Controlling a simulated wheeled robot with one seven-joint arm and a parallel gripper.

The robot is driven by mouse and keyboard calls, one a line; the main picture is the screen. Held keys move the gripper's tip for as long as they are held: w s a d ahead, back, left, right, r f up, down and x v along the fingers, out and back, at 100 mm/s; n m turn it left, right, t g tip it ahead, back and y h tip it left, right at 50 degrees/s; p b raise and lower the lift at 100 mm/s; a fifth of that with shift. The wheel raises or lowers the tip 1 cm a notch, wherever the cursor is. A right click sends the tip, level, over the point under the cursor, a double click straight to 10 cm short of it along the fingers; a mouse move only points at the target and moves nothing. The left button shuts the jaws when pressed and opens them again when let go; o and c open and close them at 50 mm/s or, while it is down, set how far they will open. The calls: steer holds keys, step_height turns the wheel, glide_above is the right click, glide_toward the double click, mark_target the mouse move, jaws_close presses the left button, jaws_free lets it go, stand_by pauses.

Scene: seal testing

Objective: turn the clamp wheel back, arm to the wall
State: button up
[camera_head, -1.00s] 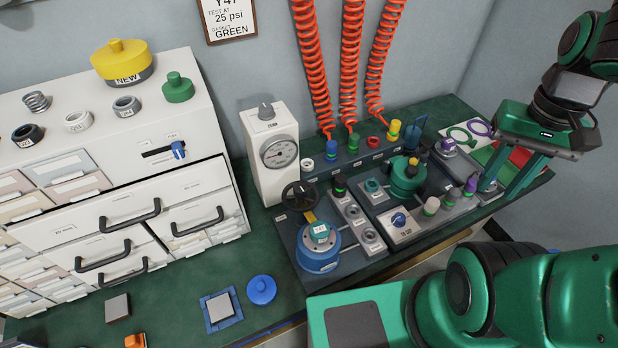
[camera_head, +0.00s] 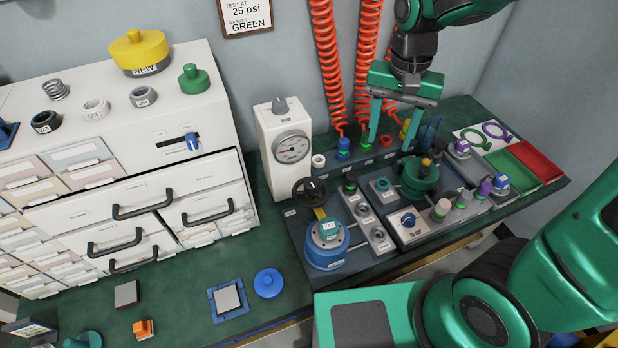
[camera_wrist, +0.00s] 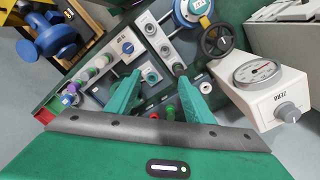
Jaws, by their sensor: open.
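The clamp wheel (camera_head: 311,190) is a black handwheel at the left end of the test bench. It also shows in the wrist view (camera_wrist: 217,39), at upper right. A yellow clamp arm (camera_head: 321,214) runs from under the wheel toward the blue round vessel (camera_head: 326,255), away from the wall. A teal, labelled block (camera_head: 328,231) sits on top of the vessel. My gripper (camera_head: 390,148) is open and empty, with its fingers pointing down above the back of the bench. It is to the right of the wheel and apart from it. The wrist view shows both fingers (camera_wrist: 159,80) spread.
A white gauge box (camera_head: 283,150) stands behind and left of the wheel. Red coiled hoses (camera_head: 327,70) hang at the wall behind my gripper. A green fixture (camera_head: 419,178) and several small parts stand right of the wheel. The green counter front (camera_head: 195,322) has some bare room.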

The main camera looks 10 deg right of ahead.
glide_above(310, 183)
step_height(310, 183, down, 4)
step_height(310, 183, down, 11)
steer(key=shift+d+f, duration=0.1)
steer(key=shift+d, duration=0.05)
jaws_close()
steer(key=shift+a, duration=0.45)
steer(key=shift+d, duration=0.2)
steer(key=shift+d+n, duration=0.1)
steer(key=shift+n, duration=0.2)
